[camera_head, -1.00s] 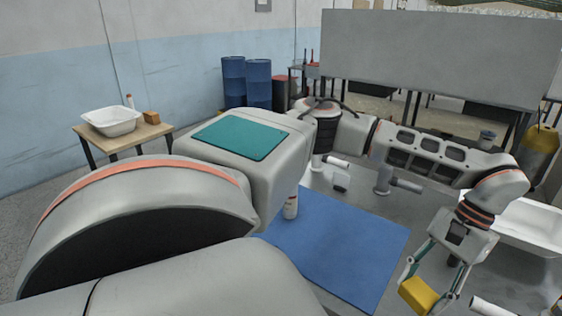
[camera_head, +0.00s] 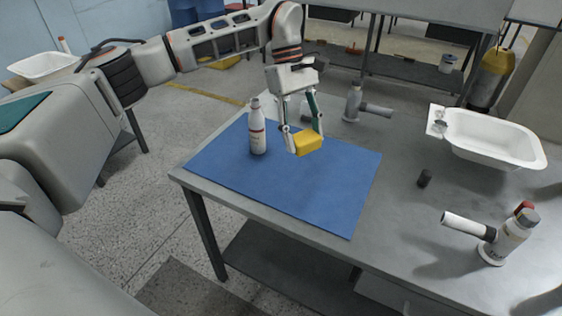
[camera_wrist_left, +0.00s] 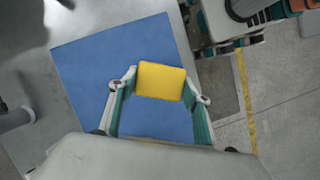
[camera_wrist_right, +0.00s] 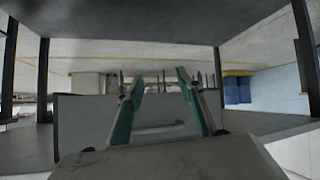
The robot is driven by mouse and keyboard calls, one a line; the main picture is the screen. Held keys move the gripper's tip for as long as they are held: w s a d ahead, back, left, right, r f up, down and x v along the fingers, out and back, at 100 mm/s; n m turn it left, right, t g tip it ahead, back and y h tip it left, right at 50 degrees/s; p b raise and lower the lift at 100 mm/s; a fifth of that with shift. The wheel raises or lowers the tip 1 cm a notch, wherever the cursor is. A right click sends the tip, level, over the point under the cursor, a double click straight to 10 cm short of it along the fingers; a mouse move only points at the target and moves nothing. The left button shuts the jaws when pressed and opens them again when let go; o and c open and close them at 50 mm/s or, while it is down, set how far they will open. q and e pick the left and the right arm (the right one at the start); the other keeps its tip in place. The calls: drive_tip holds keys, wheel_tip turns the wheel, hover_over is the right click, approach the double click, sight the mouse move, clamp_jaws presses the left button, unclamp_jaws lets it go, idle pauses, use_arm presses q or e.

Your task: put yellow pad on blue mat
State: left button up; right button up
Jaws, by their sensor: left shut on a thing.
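The yellow pad (camera_head: 309,144) is a small block held between the fingertips of my left gripper (camera_head: 304,141), over the far right part of the blue mat (camera_head: 270,187). The mat lies flat on the grey table. The left wrist view also shows the pad (camera_wrist_left: 161,80) between both fingers, with the mat (camera_wrist_left: 85,70) behind it. Whether the pad touches the mat is hard to tell. My right gripper (camera_wrist_right: 151,80) shows only in its own wrist view, with its fingers apart and nothing between them.
A white bottle (camera_head: 257,128) stands on the mat, left of the pad. The mat's front is clear.

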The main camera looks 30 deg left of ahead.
use_arm(q)
drive_tip(key=w+r+n+t+b, duration=0.2)
drive_tip(key=w+r+n+t, duration=0.15)
drive_tip(key=w+n, duration=0.45)
drive_tip(key=n, duration=0.2)
hover_over(317, 171)
drive_tip(key=a, duration=0.1)
drive_tip(key=f, duration=1)
drive_tip(key=f+b, duration=0.1)
drive_tip(key=f, duration=0.4)
drive_tip(key=shift+s+a, duration=0.15)
drive_tip(key=shift+s, duration=0.1)
wheel_tip(317, 171, down, 4)
drive_tip(key=o, duration=0.9)
drive_tip(key=shift+f, duration=0.1)
